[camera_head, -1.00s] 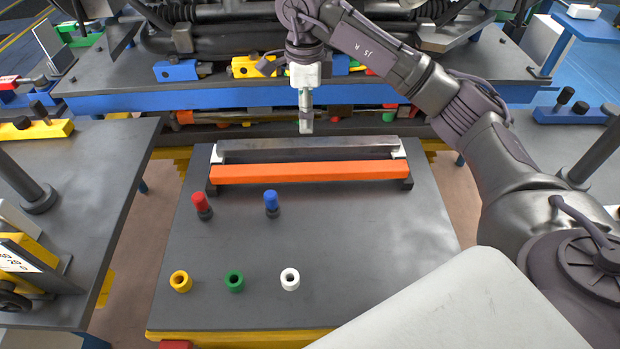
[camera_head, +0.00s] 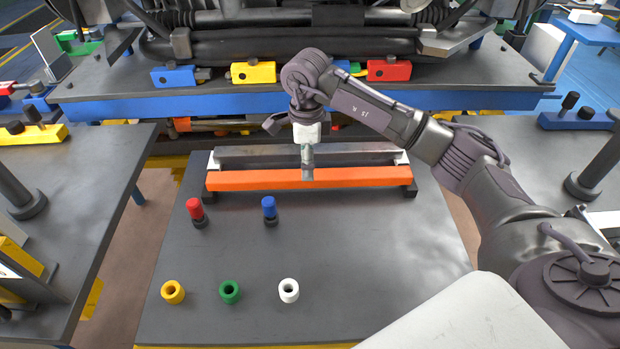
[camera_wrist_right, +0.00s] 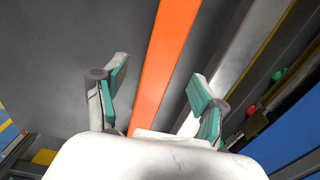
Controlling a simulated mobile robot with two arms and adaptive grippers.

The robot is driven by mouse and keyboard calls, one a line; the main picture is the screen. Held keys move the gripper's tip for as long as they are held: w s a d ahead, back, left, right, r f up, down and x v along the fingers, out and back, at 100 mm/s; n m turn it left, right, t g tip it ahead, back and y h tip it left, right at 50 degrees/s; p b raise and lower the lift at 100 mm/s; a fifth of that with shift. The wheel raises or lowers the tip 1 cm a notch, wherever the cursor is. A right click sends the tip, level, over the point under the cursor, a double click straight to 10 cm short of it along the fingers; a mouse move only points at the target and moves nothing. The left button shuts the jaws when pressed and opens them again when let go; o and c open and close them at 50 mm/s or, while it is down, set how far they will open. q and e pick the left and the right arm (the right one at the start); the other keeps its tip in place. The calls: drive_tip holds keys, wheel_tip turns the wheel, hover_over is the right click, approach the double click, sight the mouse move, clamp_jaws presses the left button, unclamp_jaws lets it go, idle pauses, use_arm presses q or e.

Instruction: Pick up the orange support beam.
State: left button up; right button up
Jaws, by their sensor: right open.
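The orange support beam (camera_head: 250,180) lies level across dark end supports near the back of the grey table (camera_head: 330,240). A grey metal beam (camera_head: 250,157) lies parallel just behind it. My right gripper (camera_head: 307,176) is above the middle of the orange beam, pointing down, and hides a short stretch of it. In the right wrist view the green-padded fingers (camera_wrist_right: 158,88) are spread apart, with the orange beam (camera_wrist_right: 164,60) running between them and clear space on both sides. Whether the fingertips reach down beside the beam cannot be told. My left gripper is not in view.
A red peg (camera_head: 194,208) and a blue peg (camera_head: 269,207) stand in front of the beam. Yellow (camera_head: 172,292), green (camera_head: 229,291) and white (camera_head: 289,290) rings sit nearer. A blue-edged bench (camera_head: 300,100) stands behind. The table's right side is clear.

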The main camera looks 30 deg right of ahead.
drive_tip(key=f, duration=0.4)
drive_tip(key=shift+s+d, duration=0.15)
drive_tip(key=shift+d, duration=0.2)
drive_tip(key=shift+f, duration=0.35)
clamp_jaws()
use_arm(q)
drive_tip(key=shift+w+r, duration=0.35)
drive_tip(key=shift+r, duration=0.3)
use_arm(e)
drive_tip(key=shift+r, duration=0.15)
